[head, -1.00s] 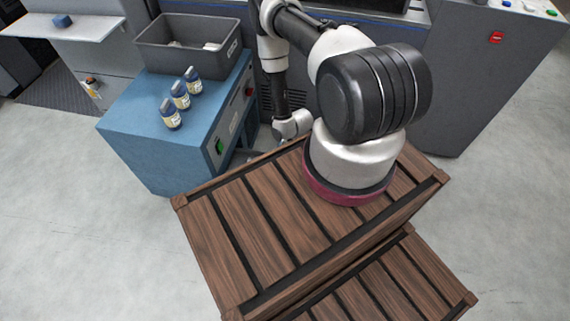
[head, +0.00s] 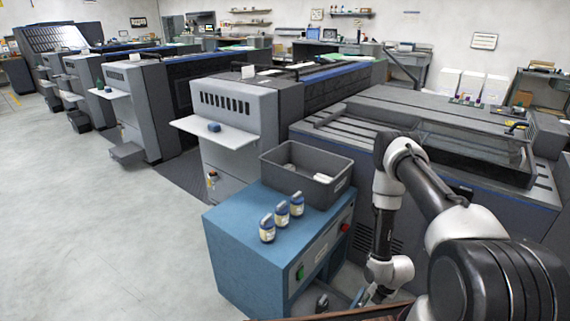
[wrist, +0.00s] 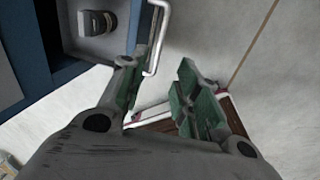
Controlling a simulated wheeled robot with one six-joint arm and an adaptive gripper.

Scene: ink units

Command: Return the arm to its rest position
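My arm (head: 432,195) reaches from the bottom right of the head view, bends at the elbow and hangs down beside the blue cabinet (head: 251,241). My gripper's end is low by the cabinet's right side and partly cut off there. In the wrist view my gripper (wrist: 163,92) is open, with its two green-padded fingers apart and only floor and background between them. A white handle (wrist: 158,38) of an open drawer is just beyond the left finger. A dark, pale-tipped unit (wrist: 97,22) lies in that drawer, apart from the fingers.
A large press (head: 440,135) is close behind my arm. A grey machine with a white shelf (head: 215,132) stands left of it. Open floor (head: 100,220) is at the left.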

